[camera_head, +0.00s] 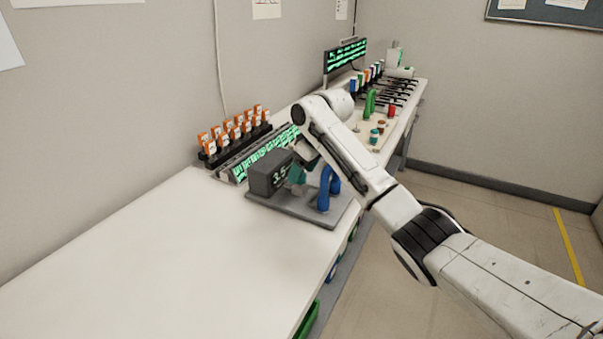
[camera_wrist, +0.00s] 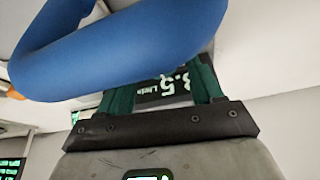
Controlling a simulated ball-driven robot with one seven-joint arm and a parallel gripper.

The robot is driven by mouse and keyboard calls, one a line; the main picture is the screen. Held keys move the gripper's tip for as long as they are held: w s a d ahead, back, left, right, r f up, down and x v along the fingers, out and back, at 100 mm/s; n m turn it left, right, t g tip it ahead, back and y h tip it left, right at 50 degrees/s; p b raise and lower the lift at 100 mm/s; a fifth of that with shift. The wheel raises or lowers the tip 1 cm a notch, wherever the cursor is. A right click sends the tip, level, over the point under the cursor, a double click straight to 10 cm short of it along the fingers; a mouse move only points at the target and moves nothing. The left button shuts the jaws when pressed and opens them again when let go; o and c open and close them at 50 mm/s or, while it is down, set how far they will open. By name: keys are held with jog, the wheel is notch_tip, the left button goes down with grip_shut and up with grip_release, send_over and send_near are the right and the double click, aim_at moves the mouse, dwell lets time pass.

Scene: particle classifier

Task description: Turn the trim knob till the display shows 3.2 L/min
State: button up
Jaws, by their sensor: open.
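The dark display box (camera_head: 268,172) stands on a grey base plate (camera_head: 258,198) on the bench and reads 3.5. In the wrist view the display (camera_wrist: 150,98) shows rotated between my fingers, with a 5 and the unit partly readable. My gripper (camera_head: 298,174) is at the right side of the display box, its teal fingers apart. In the wrist view the fingers of my gripper (camera_wrist: 165,84) show on both sides of the display, behind a blue tube. I cannot make out the trim knob; the fingertips are hidden by the tube, so contact cannot be told.
The curved blue tube (camera_head: 325,190) rises close to my gripper and crosses the top of the wrist view (camera_wrist: 120,50). A rack of orange-capped vials (camera_head: 235,132) stands behind. Small items and a green-lit screen (camera_head: 345,54) lie farther along. The near bench (camera_head: 150,260) is clear.

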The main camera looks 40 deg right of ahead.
jog(key=shift+w+f, duration=0.2)
jog(key=shift+f, duration=0.35)
jog(key=c, duration=1.1)
